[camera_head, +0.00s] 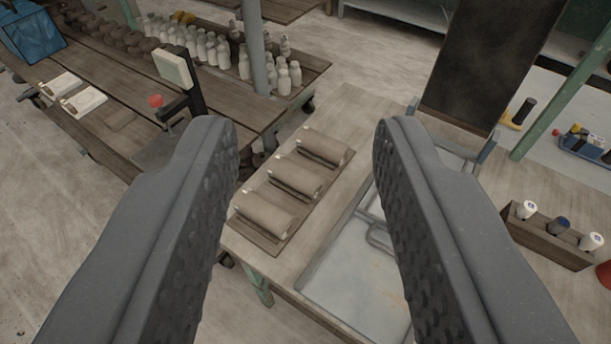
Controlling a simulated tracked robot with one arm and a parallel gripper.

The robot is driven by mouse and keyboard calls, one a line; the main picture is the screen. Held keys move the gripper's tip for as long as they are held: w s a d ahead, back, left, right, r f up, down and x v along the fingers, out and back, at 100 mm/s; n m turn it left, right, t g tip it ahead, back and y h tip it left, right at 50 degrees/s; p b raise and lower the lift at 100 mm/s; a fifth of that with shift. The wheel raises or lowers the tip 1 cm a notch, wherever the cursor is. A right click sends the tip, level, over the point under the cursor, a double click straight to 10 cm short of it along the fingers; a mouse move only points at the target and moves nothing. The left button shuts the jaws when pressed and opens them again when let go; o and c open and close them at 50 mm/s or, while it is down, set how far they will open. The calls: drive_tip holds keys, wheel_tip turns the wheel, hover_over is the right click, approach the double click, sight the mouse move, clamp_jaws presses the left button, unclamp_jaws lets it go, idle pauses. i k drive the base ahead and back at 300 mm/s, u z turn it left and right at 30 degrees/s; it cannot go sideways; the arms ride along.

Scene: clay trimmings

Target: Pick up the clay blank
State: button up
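Three brown, roughly cylindrical clay blanks lie in a row on a dark wooden board: a near one (263,214), a middle one (296,180) and a far one (325,147). The board (270,245) rests on a pale wooden table (345,108). My gripper (305,135) is wide open, with its two grey textured fingers on either side of the picture. Nothing is between the fingers; the blanks show in the gap, beyond and below them. All three blanks are apart from the fingers.
Right of the board is a grey metal tray (345,285) with a dark upright panel (490,65) behind it. A wooden box of bottles (540,240) stands at right. A left bench (115,60) carries many pale bottles (205,45) and a post.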

sight(304, 181)
drive_tip(key=i, duration=0.9)
drive_tip(key=u, duration=0.05)
